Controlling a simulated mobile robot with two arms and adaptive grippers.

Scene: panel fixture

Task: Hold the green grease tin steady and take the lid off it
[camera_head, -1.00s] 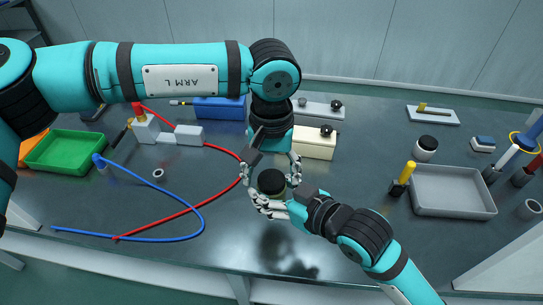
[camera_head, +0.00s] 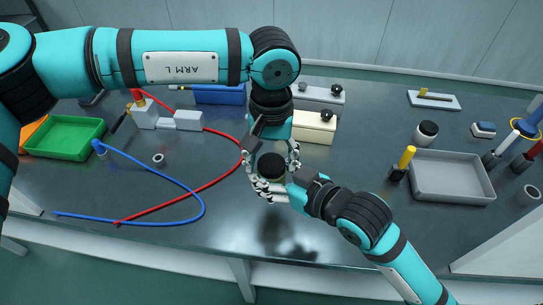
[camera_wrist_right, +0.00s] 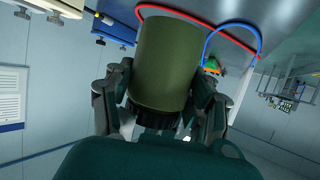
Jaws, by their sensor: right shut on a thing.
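The green grease tin (camera_wrist_right: 163,62) is a plain olive-green cylinder, large in the right wrist view between my right fingers. In the head view its dark round lid (camera_head: 271,163) is on top of it, and the body is mostly hidden by fingers. My right gripper (camera_head: 270,190) is shut on the tin's body from the lower right. My left gripper (camera_head: 271,155) comes down from above with its fingers spread, one on each side of the lid. Whether those fingers touch the lid cannot be told.
A cream block (camera_head: 314,127) and a blue box (camera_head: 219,94) stand behind the grippers. Red (camera_head: 215,182) and blue (camera_head: 180,181) hoses loop at the left, beside a green tray (camera_head: 65,134). A grey tray (camera_head: 451,176) is at the right. The bench's front middle is clear.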

